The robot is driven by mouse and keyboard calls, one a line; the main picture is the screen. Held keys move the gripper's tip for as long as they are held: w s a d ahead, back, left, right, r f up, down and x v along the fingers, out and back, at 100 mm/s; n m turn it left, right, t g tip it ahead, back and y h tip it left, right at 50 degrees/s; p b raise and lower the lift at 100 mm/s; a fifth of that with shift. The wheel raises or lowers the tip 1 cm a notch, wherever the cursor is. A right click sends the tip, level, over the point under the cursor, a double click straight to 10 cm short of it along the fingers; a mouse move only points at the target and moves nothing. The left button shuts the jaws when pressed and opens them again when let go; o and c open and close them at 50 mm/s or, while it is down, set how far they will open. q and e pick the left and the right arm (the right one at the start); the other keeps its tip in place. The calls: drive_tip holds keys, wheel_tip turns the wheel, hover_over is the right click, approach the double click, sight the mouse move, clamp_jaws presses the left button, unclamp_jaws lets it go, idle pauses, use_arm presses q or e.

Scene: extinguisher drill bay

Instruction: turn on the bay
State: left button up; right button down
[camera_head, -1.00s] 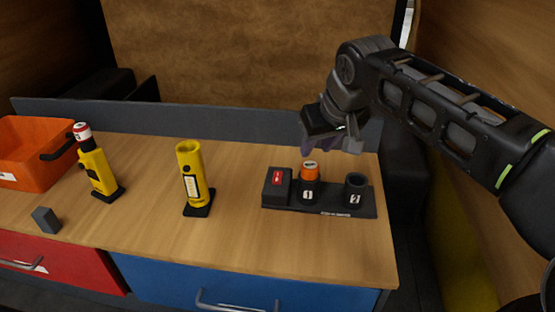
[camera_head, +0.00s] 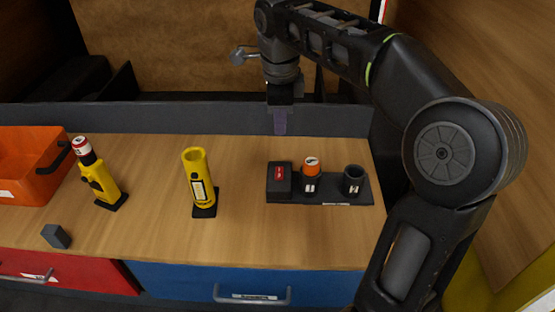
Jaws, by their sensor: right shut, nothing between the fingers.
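A dark charging bay (camera_head: 328,197) sits at the right of the wooden bench. At its left end is a block with a red switch (camera_head: 281,171). Its socket 1 holds an orange-topped cylinder (camera_head: 312,165); socket 2 (camera_head: 353,180) looks empty. My right gripper (camera_head: 280,124) points down, shut and empty, above and behind the switch block, apart from it. My left gripper is not in view.
A yellow holder (camera_head: 200,180) stands mid-bench. Another yellow holder (camera_head: 103,184) at the left carries a red-and-white-topped cylinder (camera_head: 82,148). A small grey cube (camera_head: 56,236) and an orange bin (camera_head: 28,160) are farther left. A low grey wall (camera_head: 170,115) runs behind.

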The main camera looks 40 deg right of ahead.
idle(0.4)
drive_tip(key=b, duration=0.6)
approach(280, 169)
drive_tip(key=f, duration=0.2)
drive_tip(key=f+p, duration=0.1)
drive_tip(key=f, duration=0.3)
drive_tip(key=shift+w+d+f, duration=0.3)
drive_tip(key=shift+w+f, duration=0.1)
